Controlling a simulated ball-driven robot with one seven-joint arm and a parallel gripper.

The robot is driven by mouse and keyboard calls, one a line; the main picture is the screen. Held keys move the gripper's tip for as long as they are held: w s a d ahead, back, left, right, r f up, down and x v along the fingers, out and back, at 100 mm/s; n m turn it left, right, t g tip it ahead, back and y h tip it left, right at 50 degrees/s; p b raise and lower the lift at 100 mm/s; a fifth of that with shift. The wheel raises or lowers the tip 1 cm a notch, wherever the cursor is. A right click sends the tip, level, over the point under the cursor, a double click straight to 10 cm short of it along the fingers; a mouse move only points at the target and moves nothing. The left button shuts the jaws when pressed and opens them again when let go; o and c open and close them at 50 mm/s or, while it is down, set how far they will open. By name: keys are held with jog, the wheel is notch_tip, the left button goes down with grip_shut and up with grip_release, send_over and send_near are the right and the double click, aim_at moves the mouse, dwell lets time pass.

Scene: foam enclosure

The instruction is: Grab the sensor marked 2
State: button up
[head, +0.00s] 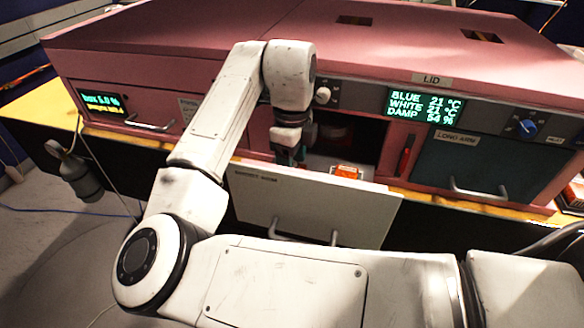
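My gripper (291,156) points down at the mouth of an open compartment in the pink enclosure (230,50). Its dark fingers are small and partly hidden behind the white door, so I cannot tell whether it is open or shut. A small block with a glowing orange face (347,171) sits just right of my gripper, at the compartment's opening. They appear apart. I can read no number on it, so I cannot tell whether it is the sensor marked 2. The compartment's inside is dark and partly hidden by my arm.
The compartment's white door (315,205) hangs open below with a handle. A closed grey door marked LONG ARM (465,160) is at right. A red handle (405,155) stands between them. A grey flask-like object (82,180) hangs at left. A blue knob (527,126) is at right.

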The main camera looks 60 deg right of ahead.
jog(key=c, duration=1.1)
